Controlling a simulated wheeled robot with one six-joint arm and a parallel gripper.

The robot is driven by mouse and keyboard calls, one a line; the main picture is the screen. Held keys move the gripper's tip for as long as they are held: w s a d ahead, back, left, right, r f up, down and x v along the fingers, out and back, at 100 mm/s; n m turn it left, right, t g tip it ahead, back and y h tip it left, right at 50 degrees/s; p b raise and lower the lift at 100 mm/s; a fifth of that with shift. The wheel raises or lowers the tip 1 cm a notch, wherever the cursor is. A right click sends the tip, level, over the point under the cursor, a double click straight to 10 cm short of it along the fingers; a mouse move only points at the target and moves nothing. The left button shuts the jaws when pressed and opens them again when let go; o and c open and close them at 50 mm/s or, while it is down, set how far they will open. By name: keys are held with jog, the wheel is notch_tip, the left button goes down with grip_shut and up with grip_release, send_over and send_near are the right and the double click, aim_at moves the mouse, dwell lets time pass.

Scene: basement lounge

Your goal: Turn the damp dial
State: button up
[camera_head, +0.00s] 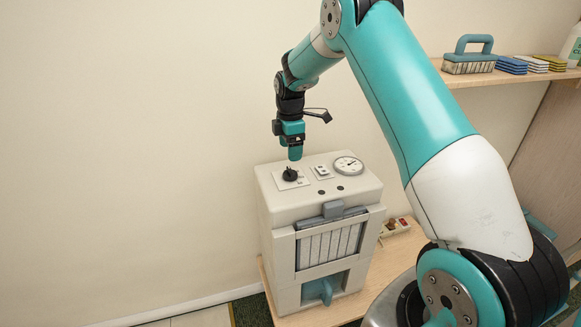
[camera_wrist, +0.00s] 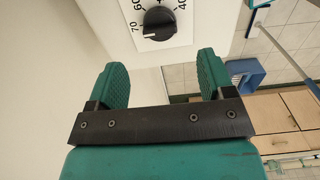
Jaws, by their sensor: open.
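The damp dial is a black knob (camera_head: 290,174) on a white plate at the left of the top of a pale dehumidifier-like machine (camera_head: 280,207). In the wrist view the dial (camera_wrist: 159,23) shows near the top edge, with 70, 60 and 40 printed around it and a white mark on its left side. My gripper (camera_head: 294,152) is above the dial, pointing down. In the wrist view its two green fingers (camera_wrist: 163,82) are spread apart and empty. The dial lies beyond the fingertips, not between them.
A round gauge (camera_head: 348,166) and a small switch panel (camera_head: 321,172) are on the same top. The machine stands on a wooden surface (camera_head: 399,255) against the wall. A shelf at right holds a teal-handled brush (camera_head: 470,57) and sponges (camera_head: 511,65).

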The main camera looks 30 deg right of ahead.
aim_at(290, 170)
notch_tip(290, 170, down, 8)
jog(key=shift+p, duration=0.5)
jog(key=c, duration=0.9)
